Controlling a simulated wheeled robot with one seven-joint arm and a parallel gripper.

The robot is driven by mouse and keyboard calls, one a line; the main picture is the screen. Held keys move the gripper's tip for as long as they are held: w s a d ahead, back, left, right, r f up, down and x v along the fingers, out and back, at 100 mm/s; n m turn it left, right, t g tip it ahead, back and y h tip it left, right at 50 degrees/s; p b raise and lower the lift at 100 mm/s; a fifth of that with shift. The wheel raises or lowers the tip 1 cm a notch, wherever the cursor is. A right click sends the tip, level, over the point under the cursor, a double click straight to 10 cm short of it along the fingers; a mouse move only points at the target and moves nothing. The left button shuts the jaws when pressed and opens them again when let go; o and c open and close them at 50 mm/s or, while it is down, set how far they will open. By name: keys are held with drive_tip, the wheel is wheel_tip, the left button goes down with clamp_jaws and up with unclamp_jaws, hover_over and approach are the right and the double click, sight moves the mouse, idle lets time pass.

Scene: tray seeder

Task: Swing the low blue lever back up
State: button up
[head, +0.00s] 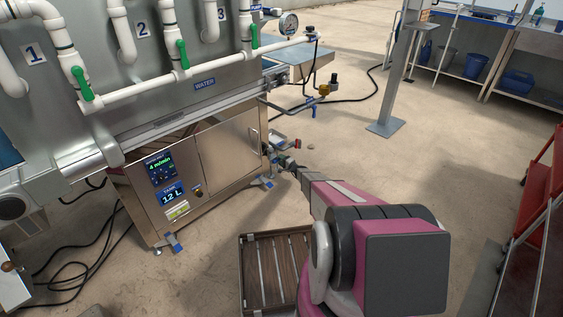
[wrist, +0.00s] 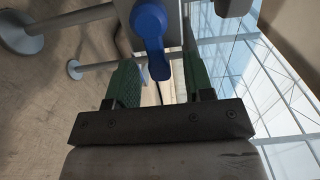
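In the wrist view a blue lever (wrist: 150,26) has a round hub near the top centre, and its handle points down the picture towards my gripper (wrist: 160,65). The gripper's two green-padded fingers are apart, one to each side of the lever's end. I see gaps between the lever and both fingers, so it does not look clamped. In the head view my gripper (head: 287,163) is low beside the right end of the steel machine (head: 228,150). The lever is too small or hidden there to make out.
Grey pipes (wrist: 75,20) run beside the lever in the wrist view. Above my gripper in the head view, a brass valve (head: 324,90) sits on piping. A slatted crate (head: 272,270) stands on the floor beside my arm. A red cart (head: 540,200) is at right.

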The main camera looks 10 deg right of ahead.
drive_tip(key=v, duration=1.1)
drive_tip(key=s+a+r+n+g, duration=0.45)
drive_tip(key=s+a+r, duration=0.25)
drive_tip(key=s+r, duration=0.4)
drive_tip(key=s+a+r+n+g, duration=0.4)
drive_tip(key=s+a+r+g, duration=0.3)
drive_tip(key=s+r, duration=0.45)
drive_tip(key=s+d+r+g+h, duration=0.1)
drive_tip(key=s+r+h, duration=0.2)
drive_tip(key=s+r, duration=0.3)
drive_tip(key=s+d+r+n+g+h, duration=0.1)
drive_tip(key=s+r+h, duration=0.3)
drive_tip(key=s, duration=0.9)
drive_tip(key=s+d+r+n+g+h, duration=0.1)
drive_tip(key=s+r+h, duration=0.2)
drive_tip(key=s+r, duration=0.6)
drive_tip(key=shift+d+h, duration=0.3)
